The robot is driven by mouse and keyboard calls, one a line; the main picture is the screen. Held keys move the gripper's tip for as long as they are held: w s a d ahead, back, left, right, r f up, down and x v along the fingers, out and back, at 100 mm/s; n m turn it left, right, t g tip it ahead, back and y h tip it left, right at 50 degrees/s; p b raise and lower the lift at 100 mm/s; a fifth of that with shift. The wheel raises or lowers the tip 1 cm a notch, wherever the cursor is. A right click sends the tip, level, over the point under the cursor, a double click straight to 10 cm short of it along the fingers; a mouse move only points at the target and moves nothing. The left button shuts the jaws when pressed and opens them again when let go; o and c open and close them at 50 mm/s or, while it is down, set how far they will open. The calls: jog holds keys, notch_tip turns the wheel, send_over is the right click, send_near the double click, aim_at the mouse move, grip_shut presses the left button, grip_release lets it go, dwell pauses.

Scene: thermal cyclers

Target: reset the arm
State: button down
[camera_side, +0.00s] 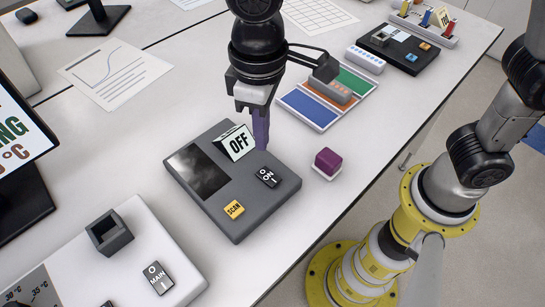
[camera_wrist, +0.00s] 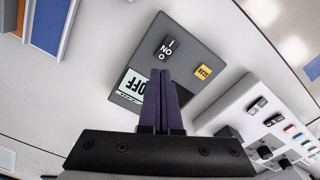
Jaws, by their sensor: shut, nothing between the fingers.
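My gripper (camera_side: 261,130) has purple fingers and points down over the back right edge of a dark grey device. In the wrist view its fingers (camera_wrist: 160,75) are pressed together with nothing between them. The grey device (camera_side: 225,187) carries an OFF sign (camera_side: 236,143), a rocker switch (camera_side: 267,177) marked ON, a yellow SCAN button (camera_side: 233,209) and a dark screen (camera_side: 199,171). The wrist view shows the same grey device (camera_wrist: 205,55) beyond the fingers, with the fingers partly covering the OFF sign (camera_wrist: 131,84). I cannot tell whether the fingertips touch the device.
A purple cube (camera_side: 328,162) on a white base sits right of the device. A white unit (camera_side: 135,255) with a MAIN switch stands front left. A tray with coloured panels (camera_side: 312,107) lies behind. A dark box (camera_side: 408,50) and a monitor (camera_side: 15,135) stand farther out.

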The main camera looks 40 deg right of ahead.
jog(key=s+d+r+m+t+y, duration=0.15)
jog(key=d+r, duration=0.25)
jog(key=d, duration=0.5)
jog(key=d+r+m+t+h, duration=0.1)
jog(key=d+r+m+t, duration=0.2)
jog(key=d, duration=0.6)
jog(key=s+d+f+m+t, duration=0.1)
jog(key=s+d+f, duration=0.3)
jog(key=s+d, duration=0.3)
jog(key=shift+s+d, duration=0.35)
jog(key=shift+s, duration=0.85)
jog(key=shift+m, duration=0.25)
